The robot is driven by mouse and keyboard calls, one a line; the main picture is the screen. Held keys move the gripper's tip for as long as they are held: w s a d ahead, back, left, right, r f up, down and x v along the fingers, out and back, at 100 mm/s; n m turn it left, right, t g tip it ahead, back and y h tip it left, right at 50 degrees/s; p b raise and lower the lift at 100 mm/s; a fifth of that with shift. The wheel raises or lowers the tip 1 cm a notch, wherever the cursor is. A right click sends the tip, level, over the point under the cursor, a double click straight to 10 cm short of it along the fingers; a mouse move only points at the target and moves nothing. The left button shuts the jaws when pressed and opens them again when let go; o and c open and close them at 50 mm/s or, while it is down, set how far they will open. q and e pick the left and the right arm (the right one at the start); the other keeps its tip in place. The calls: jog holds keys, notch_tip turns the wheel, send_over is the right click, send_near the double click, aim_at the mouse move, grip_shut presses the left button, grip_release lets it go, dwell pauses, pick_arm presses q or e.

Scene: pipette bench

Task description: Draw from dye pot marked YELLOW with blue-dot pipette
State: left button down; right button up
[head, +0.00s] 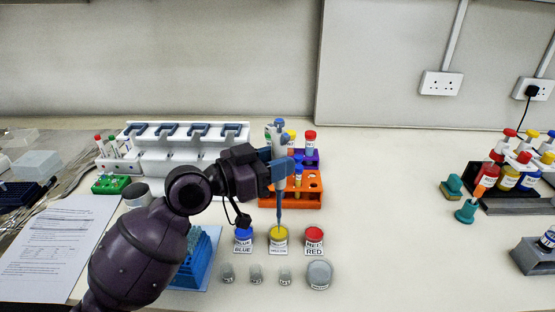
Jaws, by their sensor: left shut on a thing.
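My left gripper (279,169) is shut on a blue-and-white pipette (279,204) and holds it upright. The pipette's narrow tip points down at the yellow dye pot (278,234), at or just inside its mouth; I cannot tell how deep. A blue dot on the pipette cannot be made out. The yellow pot stands between the blue pot (243,233) and the red pot (314,235), each with a label card in front. My right gripper is not in view.
An orange rack (308,199) with tubes stands behind the pots. A white pipette stand (172,155) is at the back left. Small clear cups (256,275) and a grey-lidded jar (319,275) stand in front. A blue tip box (205,262) is beside my arm.

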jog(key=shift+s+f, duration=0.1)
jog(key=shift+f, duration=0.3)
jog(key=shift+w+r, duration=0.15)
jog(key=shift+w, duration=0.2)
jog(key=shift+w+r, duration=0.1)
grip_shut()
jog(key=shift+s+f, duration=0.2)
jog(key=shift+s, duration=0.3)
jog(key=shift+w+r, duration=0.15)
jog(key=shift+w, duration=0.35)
